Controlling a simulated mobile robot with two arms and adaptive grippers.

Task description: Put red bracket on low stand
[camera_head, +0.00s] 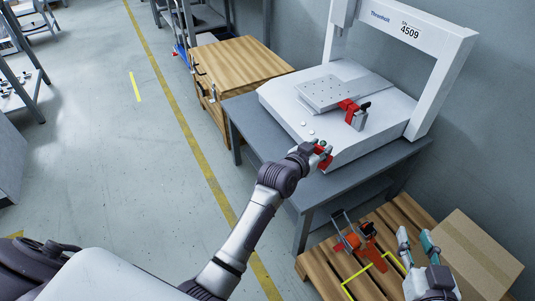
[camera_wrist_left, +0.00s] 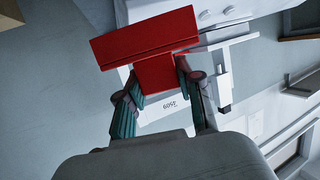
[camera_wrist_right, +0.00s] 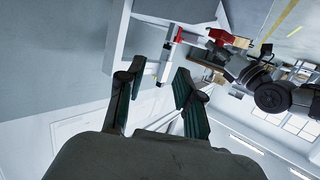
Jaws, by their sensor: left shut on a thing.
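My left gripper (camera_head: 322,149) is shut on the red bracket (camera_head: 325,161), near the front edge of the white gantry machine. In the left wrist view the bracket (camera_wrist_left: 150,38) is a red angled plate between the fingers (camera_wrist_left: 156,85). Another red piece (camera_head: 349,106) is at a small grey block-like stand (camera_head: 360,120) on the machine bed. I cannot tell for sure whether that is the low stand. My right gripper (camera_head: 418,246) is open and empty above the pallet; its spread fingers (camera_wrist_right: 155,85) show in the right wrist view.
The white gantry machine (camera_head: 395,105) stands on a grey table (camera_head: 255,128), with a raised perforated plate (camera_head: 325,92) on its bed. An orange-red tool (camera_head: 368,256) lies on the wooden pallet (camera_head: 318,268) beside a cardboard box (camera_head: 470,255). A wooden cabinet (camera_head: 240,62) stands behind the table.

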